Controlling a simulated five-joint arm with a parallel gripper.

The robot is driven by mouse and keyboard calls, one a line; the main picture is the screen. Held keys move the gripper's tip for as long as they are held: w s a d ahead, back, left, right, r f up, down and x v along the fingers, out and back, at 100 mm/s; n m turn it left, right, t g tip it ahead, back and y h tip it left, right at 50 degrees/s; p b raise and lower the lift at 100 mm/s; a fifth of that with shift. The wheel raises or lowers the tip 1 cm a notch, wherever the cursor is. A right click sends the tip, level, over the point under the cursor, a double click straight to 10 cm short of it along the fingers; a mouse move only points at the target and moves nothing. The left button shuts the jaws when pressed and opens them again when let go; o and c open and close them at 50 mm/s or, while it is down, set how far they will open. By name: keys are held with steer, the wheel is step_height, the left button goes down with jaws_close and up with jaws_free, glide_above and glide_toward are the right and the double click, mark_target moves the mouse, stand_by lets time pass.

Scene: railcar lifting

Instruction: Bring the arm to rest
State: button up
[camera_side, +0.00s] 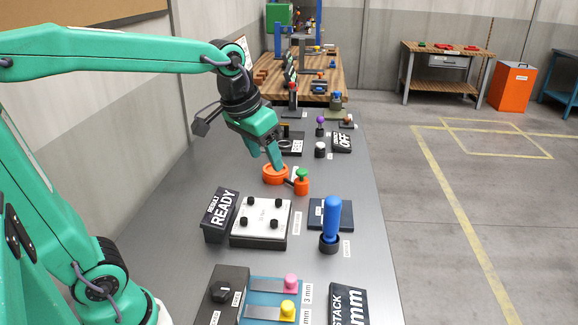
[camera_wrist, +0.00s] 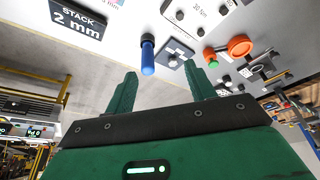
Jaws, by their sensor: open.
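My green gripper (camera_side: 274,158) is on the arm that reaches in from the left over the grey bench (camera_side: 165,235). In the side view its fingers point down and overlap the far edge of an orange ring (camera_side: 270,180). In the wrist view the two fingers (camera_wrist: 160,72) stand apart with nothing between them. There the orange ring (camera_wrist: 240,46) lies off to the right, clear of the fingers. I cannot tell the exact height of the fingers above the bench.
A blue upright handle (camera_side: 331,220), a green-topped orange knob (camera_side: 302,184), a white panel (camera_side: 262,218) and a READY sign (camera_side: 219,209) stand near the gripper. Pink and yellow knobs (camera_side: 289,308) are at the front.

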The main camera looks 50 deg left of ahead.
steer(key=s+f+t, duration=0.1)
steer(key=s+f, duration=0.3)
steer(key=s, duration=0.8)
steer(key=shift+d+m+t, duration=0.3)
